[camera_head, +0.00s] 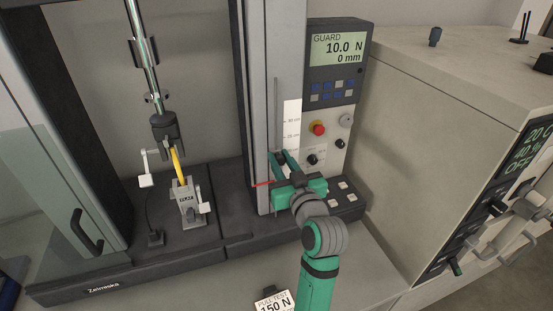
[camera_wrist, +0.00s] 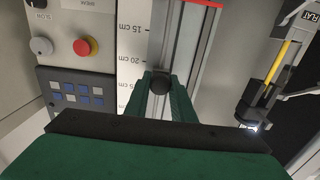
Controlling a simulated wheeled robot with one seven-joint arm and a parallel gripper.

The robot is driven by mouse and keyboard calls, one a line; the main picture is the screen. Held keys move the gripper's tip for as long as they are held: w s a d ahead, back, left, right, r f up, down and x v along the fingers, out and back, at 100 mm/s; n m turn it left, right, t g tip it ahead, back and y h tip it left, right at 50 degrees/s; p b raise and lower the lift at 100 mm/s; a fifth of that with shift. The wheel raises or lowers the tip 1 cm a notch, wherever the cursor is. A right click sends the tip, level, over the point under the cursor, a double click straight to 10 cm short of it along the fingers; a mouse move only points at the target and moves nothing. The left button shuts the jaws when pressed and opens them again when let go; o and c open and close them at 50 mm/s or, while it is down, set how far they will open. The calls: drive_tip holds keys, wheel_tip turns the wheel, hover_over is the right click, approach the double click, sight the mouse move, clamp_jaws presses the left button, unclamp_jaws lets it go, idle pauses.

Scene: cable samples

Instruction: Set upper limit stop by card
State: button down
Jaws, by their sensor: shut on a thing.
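My gripper (camera_head: 277,157) reaches up to the column of the test machine, its two green fingers closed around a small black knob (camera_wrist: 160,82) on the column's slotted rail. The knob looks like a stop's clamp knob; I cannot tell whether it belongs to the upper stop. A white scale with cm marks (camera_head: 291,125) runs beside the slot; it also shows in the wrist view (camera_wrist: 135,38).
A control panel (camera_head: 338,62) reads GUARD, 10.0 N, 0 mm. A red button (camera_head: 318,128) and dark knobs sit close right of my gripper. A yellow cable sample (camera_head: 179,168) runs between two clamps at left. A pale cabinet (camera_head: 430,110) stands at right.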

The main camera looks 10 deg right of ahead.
drive_tip(key=c, duration=1.5)
unclamp_jaws()
drive_tip(key=s, duration=0.3)
drive_tip(key=s+d, duration=0.1)
drive_tip(key=s, duration=0.6)
drive_tip(key=shift+s+d, duration=0.35)
drive_tip(key=shift+s, duration=0.05)
